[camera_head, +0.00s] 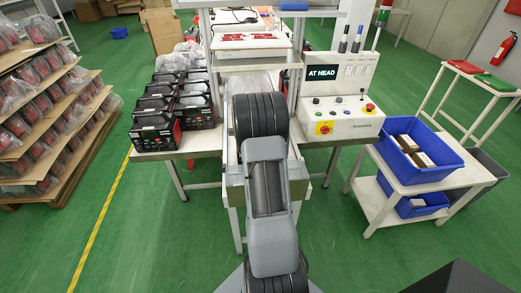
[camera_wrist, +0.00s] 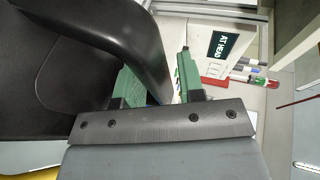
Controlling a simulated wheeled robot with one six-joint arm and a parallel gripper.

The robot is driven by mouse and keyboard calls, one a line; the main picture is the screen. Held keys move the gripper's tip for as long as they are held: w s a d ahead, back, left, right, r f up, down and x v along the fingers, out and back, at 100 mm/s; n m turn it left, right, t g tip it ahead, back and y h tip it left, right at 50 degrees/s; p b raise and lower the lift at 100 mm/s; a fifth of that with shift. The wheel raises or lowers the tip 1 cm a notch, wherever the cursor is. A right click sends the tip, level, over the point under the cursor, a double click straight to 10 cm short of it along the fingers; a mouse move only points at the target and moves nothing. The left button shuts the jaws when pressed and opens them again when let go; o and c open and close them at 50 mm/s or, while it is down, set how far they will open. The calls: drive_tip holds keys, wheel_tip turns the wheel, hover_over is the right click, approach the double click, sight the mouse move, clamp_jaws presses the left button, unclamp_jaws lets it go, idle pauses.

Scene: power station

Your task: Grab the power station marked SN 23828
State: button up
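In the wrist view, a large black body (camera_wrist: 40,65) with a thick curved handle (camera_wrist: 140,38) fills the left side; it looks like a power station. My gripper (camera_wrist: 157,75) has its two green fingers apart, with the handle passing between them. A light gap shows between the handle and the right finger, so the gripper looks open. In the head view, my arm hides the gripper and this body. Several black and red power stations (camera_head: 153,122) stand in rows on the table left of my arm. No SN 23828 mark is legible.
A control box with an AT HEAD sign (camera_head: 321,73) stands right of my arm. A blue bin (camera_head: 440,168) with boxes sits on a white cart at the right. A shelf rack (camera_head: 62,140) of bagged units fills the left. Green floor is clear at front left.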

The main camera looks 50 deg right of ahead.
clamp_jaws()
idle(1.4)
